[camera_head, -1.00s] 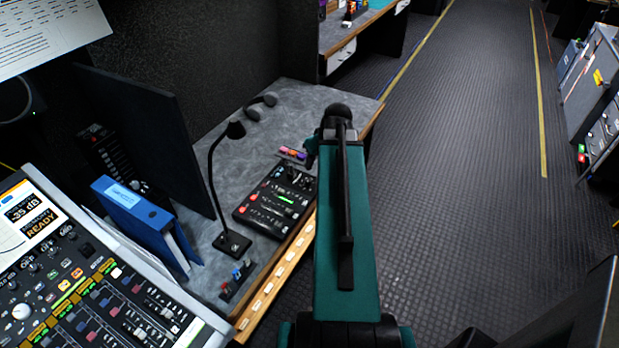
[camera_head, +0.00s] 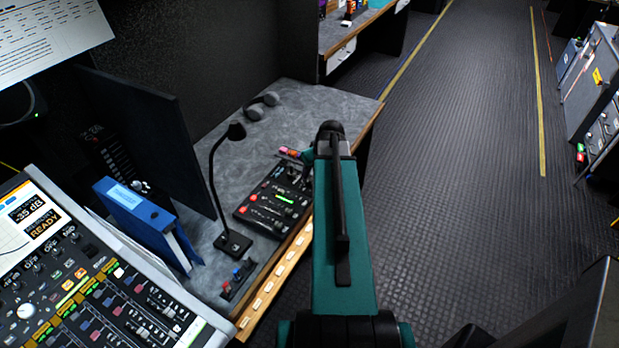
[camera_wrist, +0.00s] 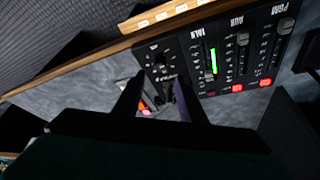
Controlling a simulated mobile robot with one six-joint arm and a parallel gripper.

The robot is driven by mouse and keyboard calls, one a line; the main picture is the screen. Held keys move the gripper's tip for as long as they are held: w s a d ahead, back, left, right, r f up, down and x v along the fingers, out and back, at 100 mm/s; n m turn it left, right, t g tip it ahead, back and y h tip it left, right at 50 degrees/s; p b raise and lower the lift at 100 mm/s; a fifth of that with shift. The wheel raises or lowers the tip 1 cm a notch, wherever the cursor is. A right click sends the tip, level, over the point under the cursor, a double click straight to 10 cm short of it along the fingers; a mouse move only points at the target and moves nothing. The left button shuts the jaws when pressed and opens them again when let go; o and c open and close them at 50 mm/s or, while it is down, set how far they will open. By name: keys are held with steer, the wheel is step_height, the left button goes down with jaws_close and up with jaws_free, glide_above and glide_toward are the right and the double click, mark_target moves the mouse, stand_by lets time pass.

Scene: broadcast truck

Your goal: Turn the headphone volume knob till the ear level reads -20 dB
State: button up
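A black fader panel (camera_head: 272,206) with red buttons and a green level bar lies on the grey desk. The panel also shows in the wrist view (camera_wrist: 225,62), with TALK, AUX and PGM strips. My gripper (camera_wrist: 157,80) is open over the panel's end beyond the TALK strip. A small dark shape (camera_wrist: 167,92), possibly a knob, shows between its fingers; I cannot tell whether they touch it. In the head view my arm hides most of the gripper. A screen (camera_head: 36,219) at the left reads -35 dB and READY; its small labels are unclear.
Headphones (camera_head: 262,105) lie farther back. A mixing console (camera_head: 110,305) fills the lower left. The aisle floor at the right is clear.

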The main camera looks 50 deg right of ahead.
mark_target(308, 180)
steer(key=shift+p+x, duration=0.9)
steer(key=shift+x, duration=2.7)
jaws_close()
